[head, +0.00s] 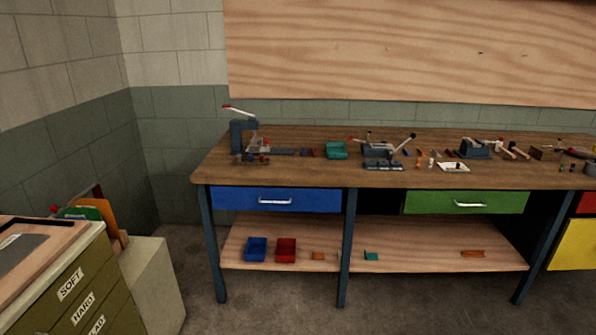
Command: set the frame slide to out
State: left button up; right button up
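I cannot pick out the frame slide for certain at this distance. A grey-blue press-like tool (243,130) with a raised, red-tipped lever stands at the left end of the wooden workbench (300,178). A second grey-blue tool (383,160) with a dark-knobbed lever tilted up to the right stands near the middle of the bench. A third dark blue tool (475,149), vise-like, stands further right. Whether any of these has a slide, and its position, is too small to tell. Neither of my grippers is in view.
A teal bin (337,151), a white tray (453,167) and small tools lie on the bench. Blue (275,199) and green (465,202) drawers are shut below. Blue (256,249) and red (286,250) bins sit on the lower shelf. An olive cabinet (75,290) stands front left.

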aim_at(252, 150)
jog(key=i, duration=0.95)
jog(key=z, duration=0.05)
